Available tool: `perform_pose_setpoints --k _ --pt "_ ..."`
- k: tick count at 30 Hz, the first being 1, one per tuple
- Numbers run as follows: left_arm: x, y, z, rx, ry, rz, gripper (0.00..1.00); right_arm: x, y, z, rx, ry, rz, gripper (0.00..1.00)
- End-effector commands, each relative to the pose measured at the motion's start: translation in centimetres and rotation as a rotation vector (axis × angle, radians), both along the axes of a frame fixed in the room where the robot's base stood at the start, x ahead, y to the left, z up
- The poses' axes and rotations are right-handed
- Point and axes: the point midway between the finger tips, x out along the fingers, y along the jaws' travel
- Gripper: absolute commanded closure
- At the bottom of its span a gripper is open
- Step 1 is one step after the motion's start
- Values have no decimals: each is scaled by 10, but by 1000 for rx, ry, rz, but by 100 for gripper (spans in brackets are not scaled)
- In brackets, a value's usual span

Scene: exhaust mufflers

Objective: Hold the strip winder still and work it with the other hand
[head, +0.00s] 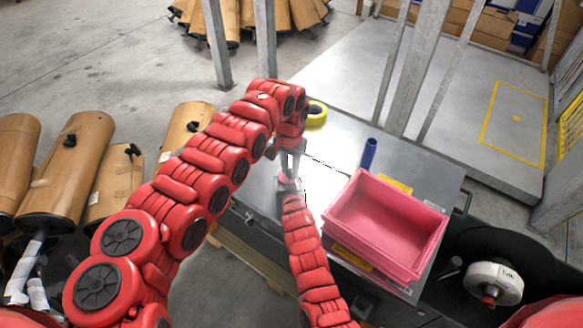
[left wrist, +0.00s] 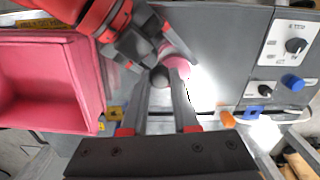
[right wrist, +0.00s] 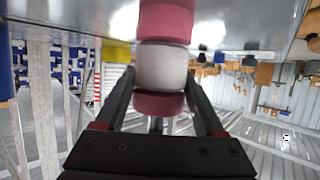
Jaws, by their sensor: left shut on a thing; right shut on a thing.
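The strip winder (right wrist: 162,68) shows in the right wrist view as a rounded pink body with a white middle band. My right gripper (right wrist: 160,98) is shut on it, one finger on each side. In the left wrist view the pink part of the winder (left wrist: 178,52) is partly hidden behind the fingers. My left gripper (left wrist: 163,78) is shut there on a small dark round knob (left wrist: 158,77) at the winder. In the head view my left gripper (head: 291,163) comes down from above, close to my right gripper (head: 288,184). The winder is mostly hidden there.
A pink bin (head: 386,226) stands on the grey worktop (head: 420,160), right of the grippers. A blue cylinder (head: 369,154) and a yellow tape roll (head: 316,114) stand behind. The panel with knobs (left wrist: 290,60) is near. Brown mufflers (head: 70,165) lie at left.

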Motion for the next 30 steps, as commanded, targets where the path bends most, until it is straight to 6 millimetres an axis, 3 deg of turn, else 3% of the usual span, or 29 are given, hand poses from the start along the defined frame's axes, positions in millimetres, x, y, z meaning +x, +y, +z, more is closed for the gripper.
perform_pose_setpoints --k 21,30 --pt "3 20 1 -1 -5 -648 100 0 0 -1 0 1 1 92" --pt "6 25 1 -1 -5 -830 100 -1 0 -1 0 2 1 92"
